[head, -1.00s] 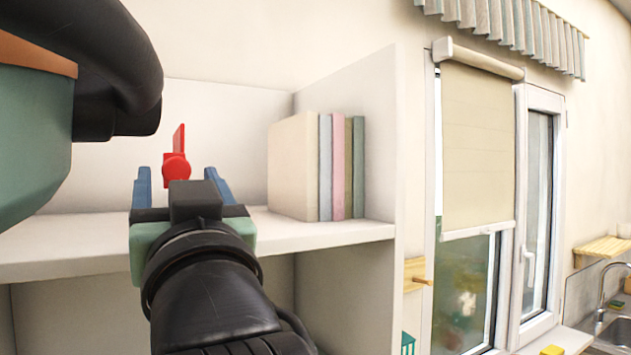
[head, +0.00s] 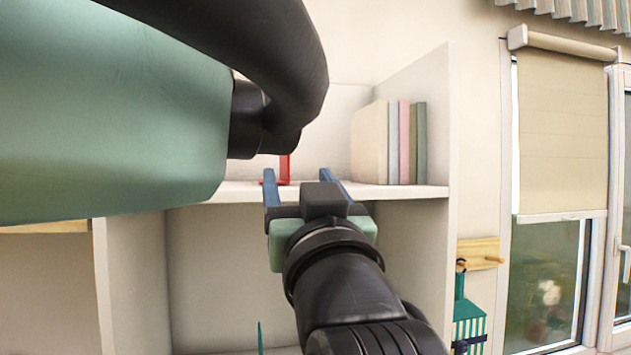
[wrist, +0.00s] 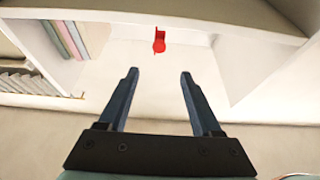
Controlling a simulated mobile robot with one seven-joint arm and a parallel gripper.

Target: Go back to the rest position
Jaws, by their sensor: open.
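My gripper (head: 297,173) is in front of the white shelf unit, with its two blue fingers apart and nothing between them. In the wrist view my gripper (wrist: 158,72) also shows open and empty. A red object (head: 284,169) stands on the shelf board beyond the fingers, apart from them. In the head view my own arm hides part of it. In the wrist view the red object (wrist: 159,40) shows whole, beyond the fingertips near the top.
Several books (head: 400,142) stand at the right end of the shelf board (head: 395,191). A wooden peg rail (head: 480,252) with a hanging green tool (head: 468,318) is on the wall to the right. A window with a blind (head: 563,135) lies further right.

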